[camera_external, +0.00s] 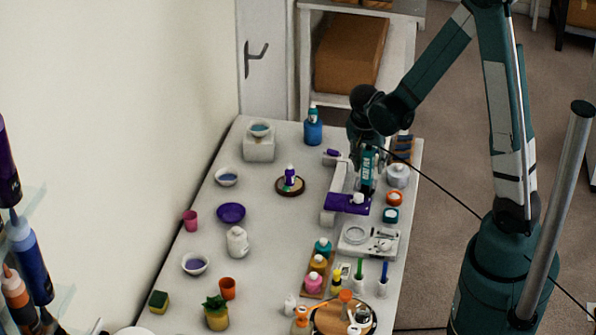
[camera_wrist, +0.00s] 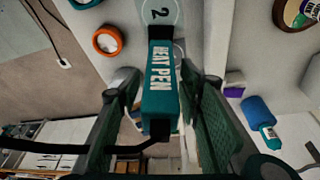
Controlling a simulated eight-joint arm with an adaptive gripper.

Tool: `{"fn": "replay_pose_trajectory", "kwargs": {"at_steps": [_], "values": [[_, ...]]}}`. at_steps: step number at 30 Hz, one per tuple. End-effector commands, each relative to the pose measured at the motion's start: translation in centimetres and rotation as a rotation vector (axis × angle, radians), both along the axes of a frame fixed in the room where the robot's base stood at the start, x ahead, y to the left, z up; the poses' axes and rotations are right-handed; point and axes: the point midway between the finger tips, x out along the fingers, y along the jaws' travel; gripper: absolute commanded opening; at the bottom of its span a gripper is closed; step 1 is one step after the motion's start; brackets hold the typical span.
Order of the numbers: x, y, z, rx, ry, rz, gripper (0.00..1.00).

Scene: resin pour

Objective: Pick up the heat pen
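The heat pen (camera_external: 368,172) is a teal body with white lettering and a dark cable. It stands roughly upright near the table's right side, by the purple-topped white stand. In the wrist view the heat pen (camera_wrist: 161,82) lies between my two fingers, its dark cabled end toward the camera. My gripper (camera_external: 366,154) is down around the pen in the external view. The wrist view shows my gripper (camera_wrist: 160,95) with one finger on each side of the pen. Whether the fingers press on it is unclear. The pen's lower end is partly hidden.
An orange-rimmed jar (camera_external: 394,198) and a grey pot (camera_external: 397,175) stand close right of the pen. A blue bottle (camera_external: 313,130) stands behind, a purple bottle (camera_external: 290,176) to the left. A tray (camera_external: 382,249) lies in front. The cable (camera_external: 430,177) runs off right. Bare table lies left of the stand.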

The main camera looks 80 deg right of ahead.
Motion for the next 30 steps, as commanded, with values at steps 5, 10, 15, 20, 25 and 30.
{"fn": "replay_pose_trajectory", "kwargs": {"at_steps": [5,10,15,20,25,30], "values": [[0.0,0.0,0.0,0.0,0.0,0.0,0.11],[0.0,0.0,0.0,0.0,0.0,0.0,0.05],[0.0,0.0,0.0,0.0,0.0,0.0,0.05],[0.0,0.0,0.3,0.0,0.0,0.0,0.05],[0.0,0.0,1.0,0.0,0.0,0.0,0.05],[0.0,0.0,2.3,0.0,0.0,0.0,0.05]]}}
